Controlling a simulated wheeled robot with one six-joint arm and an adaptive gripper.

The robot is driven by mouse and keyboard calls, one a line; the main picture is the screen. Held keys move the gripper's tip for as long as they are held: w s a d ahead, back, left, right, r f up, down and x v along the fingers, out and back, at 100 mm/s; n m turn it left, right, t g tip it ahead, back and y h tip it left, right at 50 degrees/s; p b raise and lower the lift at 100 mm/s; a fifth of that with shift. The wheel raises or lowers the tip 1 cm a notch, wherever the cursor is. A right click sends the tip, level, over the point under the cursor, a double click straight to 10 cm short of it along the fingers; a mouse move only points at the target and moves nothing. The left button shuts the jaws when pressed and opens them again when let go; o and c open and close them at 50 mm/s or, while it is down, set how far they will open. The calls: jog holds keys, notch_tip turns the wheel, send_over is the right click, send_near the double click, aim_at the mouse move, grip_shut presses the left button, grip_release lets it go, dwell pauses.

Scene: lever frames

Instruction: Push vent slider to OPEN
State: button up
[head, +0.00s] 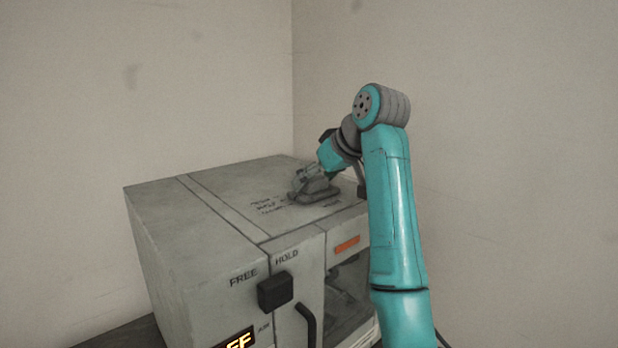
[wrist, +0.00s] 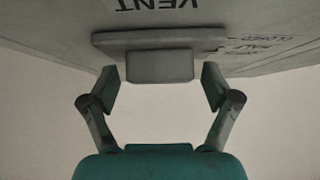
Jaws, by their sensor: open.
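The vent slider shows in the wrist view as a grey block (wrist: 160,66) on a flat grey plate (wrist: 112,40) below upside-down lettering "VENT" (wrist: 158,5). Small labels (wrist: 258,44) stand to the right of the plate; one seems to read CLOSED, another HALF. My gripper (wrist: 160,88) is open, its two fingertips on either side of the block's near end with a gap on each side. Nothing is held. In the head view my gripper (head: 312,182) is low over the grey cabinet's top, next to small labels (head: 268,206). It largely hides the slider there.
The grey cabinet (head: 215,225) has a black knob (head: 275,291) between FREE and HOLD, a dark curved handle (head: 308,325), an orange label (head: 347,245) and a lit display (head: 239,341) on its front. Plain walls stand behind. The cabinet's left top is clear.

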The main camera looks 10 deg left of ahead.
grip_shut()
jog(key=shift+w+a, duration=0.8)
jog(key=shift+a, duration=0.25)
jog(key=shift+w+a, duration=0.8)
jog(key=shift+a, duration=0.25)
grip_release()
jog(key=shift+w+a, duration=0.1)
jog(key=shift+a, duration=0.05)
jog(key=v, duration=1.2)
